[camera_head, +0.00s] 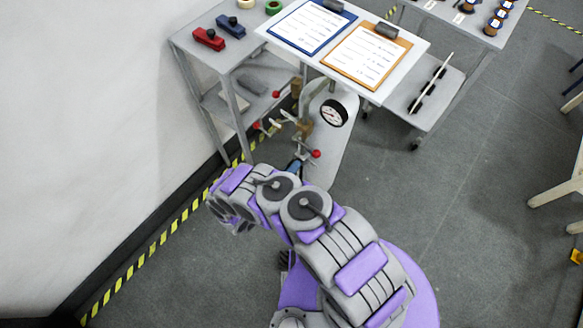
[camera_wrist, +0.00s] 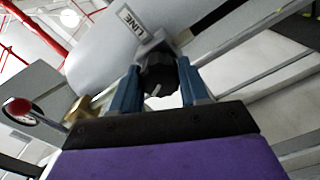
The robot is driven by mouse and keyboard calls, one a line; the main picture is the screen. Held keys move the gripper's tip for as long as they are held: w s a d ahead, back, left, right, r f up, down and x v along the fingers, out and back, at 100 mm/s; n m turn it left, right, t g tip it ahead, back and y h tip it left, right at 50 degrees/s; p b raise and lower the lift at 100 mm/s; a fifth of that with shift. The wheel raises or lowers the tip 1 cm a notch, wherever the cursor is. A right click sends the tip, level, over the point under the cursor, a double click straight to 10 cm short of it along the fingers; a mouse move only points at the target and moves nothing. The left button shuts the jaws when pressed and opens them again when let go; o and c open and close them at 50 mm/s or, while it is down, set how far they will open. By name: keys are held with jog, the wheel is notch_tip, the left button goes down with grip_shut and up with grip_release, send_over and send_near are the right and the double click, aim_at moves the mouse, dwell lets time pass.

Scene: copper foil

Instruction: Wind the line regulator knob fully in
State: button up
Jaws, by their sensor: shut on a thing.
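In the wrist view, the dark line regulator knob (camera_wrist: 158,76) sits between the two blue fingers of my gripper (camera_wrist: 159,80), which is shut on it. A pale pointer mark shows on the knob's face. A grey fitting holds the knob, and a white LINE label (camera_wrist: 131,20) is beside it. In the head view, my gripper (camera_head: 295,164) shows only as a small bit of blue at the end of my purple and grey arm, against the left side of the pale cylinder (camera_head: 326,158). The knob is hidden there.
A round gauge (camera_head: 333,113) is on the cylinder. A red-ended lever (camera_head: 315,154) is close to my gripper, and brass fittings (camera_head: 303,128) are above it. A table with clipboards (camera_head: 366,56) overhangs the cylinder. A wall is at left; open floor (camera_head: 450,200) is at right.

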jog(key=m, duration=0.5)
jog(key=shift+a+f+m, duration=0.1)
jog(key=shift+f+m, duration=0.05)
jog(key=shift+m, duration=0.15)
dwell(0.4)
jog(key=o, duration=1)
jog(key=shift+o, duration=0.2)
